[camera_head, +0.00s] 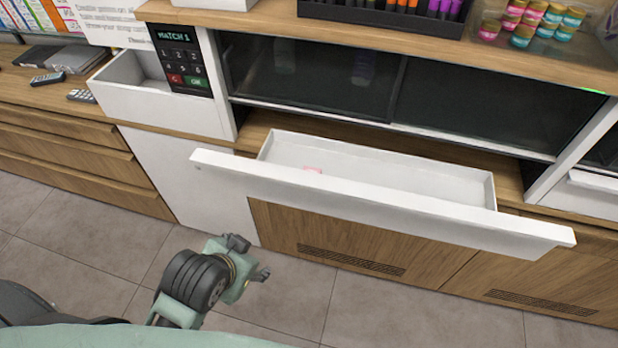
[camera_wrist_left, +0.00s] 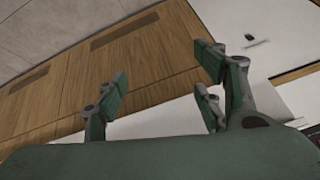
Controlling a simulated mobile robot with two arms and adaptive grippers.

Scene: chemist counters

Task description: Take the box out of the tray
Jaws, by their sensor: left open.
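The tray (camera_head: 440,178) is a shallow white pull-out drawer, open from the counter in the head view. A small pink thing (camera_head: 313,170), probably the box, lies inside near the front wall, left of the middle. Most of it is hidden behind the drawer's white front panel (camera_head: 380,205). My left gripper (camera_head: 252,258) is open and empty, below and left of the drawer, apart from it. In the left wrist view my open fingers (camera_wrist_left: 165,85) show with nothing between them. The box cannot be made out there. My right gripper is not in view.
Wooden cabinet doors (camera_head: 350,240) stand below the drawer. Dark sliding glass (camera_head: 470,105) and a wooden shelf top lie above it. A second white drawer (camera_head: 160,108) is open at the left, beside a keypad (camera_head: 184,62). The tiled floor in front is clear.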

